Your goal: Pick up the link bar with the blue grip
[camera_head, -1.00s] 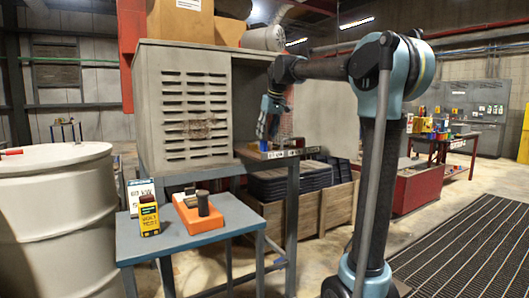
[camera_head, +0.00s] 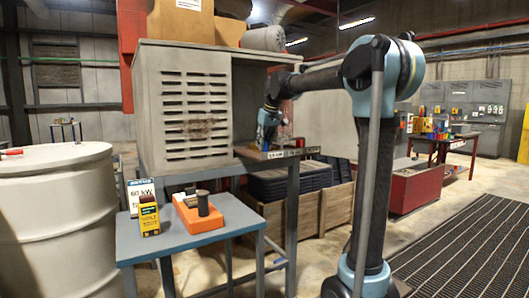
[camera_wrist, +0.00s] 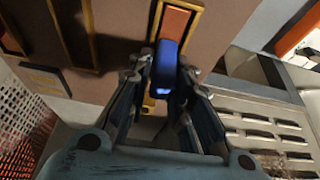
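The blue grip (camera_wrist: 165,72) of the link bar shows in the wrist view, upright in the picture between the two fingers of my gripper (camera_wrist: 167,68). The fingers are apart, one on each side of the grip; I cannot tell whether either touches it. The rest of the bar is not clear. In the head view my gripper (camera_head: 268,132) points down just above the narrow shelf (camera_head: 290,153) at the cabinet's open side. The grip cannot be made out there.
The vented grey cabinet (camera_head: 188,105) stands directly left of my gripper. A blue table (camera_head: 185,238) in front holds a yellow-black box (camera_head: 149,216) and an orange block (camera_head: 215,217). Black crates (camera_head: 290,182) sit below the shelf. A white drum (camera_head: 55,220) stands at left.

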